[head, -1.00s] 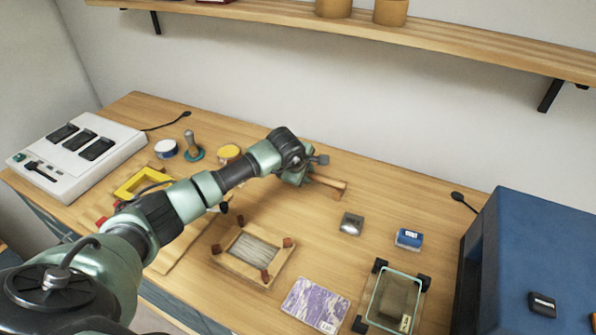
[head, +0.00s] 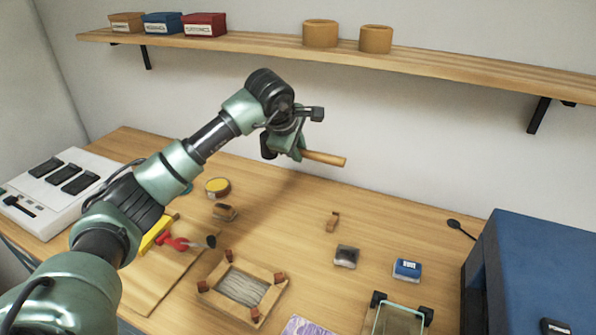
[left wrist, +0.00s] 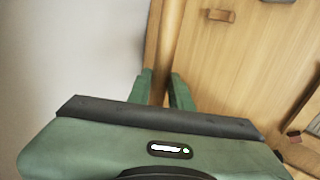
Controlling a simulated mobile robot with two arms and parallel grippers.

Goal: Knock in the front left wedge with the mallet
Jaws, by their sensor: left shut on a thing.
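My left gripper (head: 290,147) is shut on the mallet's wooden handle (head: 326,158), holding it above the back of the bench. The handle points right; the mallet's head is not clearly visible. In the left wrist view the handle (left wrist: 167,40) passes between the fingers (left wrist: 161,78). A wooden frame (head: 228,304) lies on the bench, below and left of the gripper, around a grey panel (head: 243,287). Red-brown wedges stand at its corners. The front left wedge (head: 203,286) is at its left corner; its depth is unclear. My right gripper is not in view.
A shelf (head: 440,66) runs along the wall behind the raised gripper. A red-handled tool (head: 178,243) lies left. A blue cabinet (head: 540,262) stands far right.

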